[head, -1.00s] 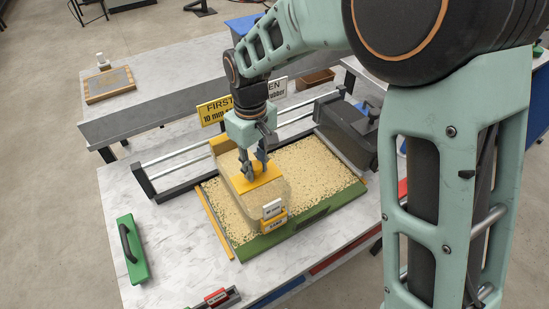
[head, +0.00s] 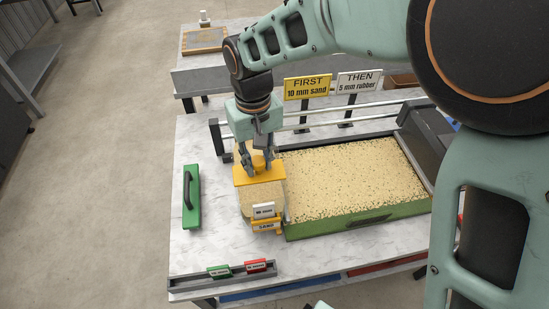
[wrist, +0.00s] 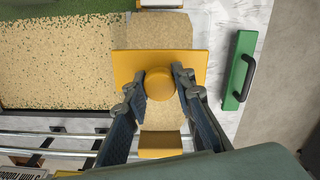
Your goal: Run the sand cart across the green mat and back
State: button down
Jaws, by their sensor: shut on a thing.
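My gripper (head: 257,168) is shut on the round yellow knob (wrist: 159,84) on the cart's top, one finger on each side in the wrist view. The mat is covered with pale sand (head: 350,175), with green specks showing through in the wrist view. Its green side shows along the front.
A dark grey box (head: 428,135) stands at the mat's right end. Rails (head: 310,122) run behind the mat, with signs FIRST 10 mm sand (head: 307,87) and THEN 5 mm rubber (head: 359,83). A green block with a black handle (head: 192,200) lies left. A tray (head: 225,282) holds green and red tags.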

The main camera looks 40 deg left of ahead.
jog(key=shift+s+a+r, duration=0.1)
jog(key=shift+s+a, duration=0.4)
jog(key=shift+a, duration=0.2)
jog(key=c, duration=1.6)
grip_release()
jog(key=shift+s, duration=0.1)
notch_tip(320, 180, up, 12)
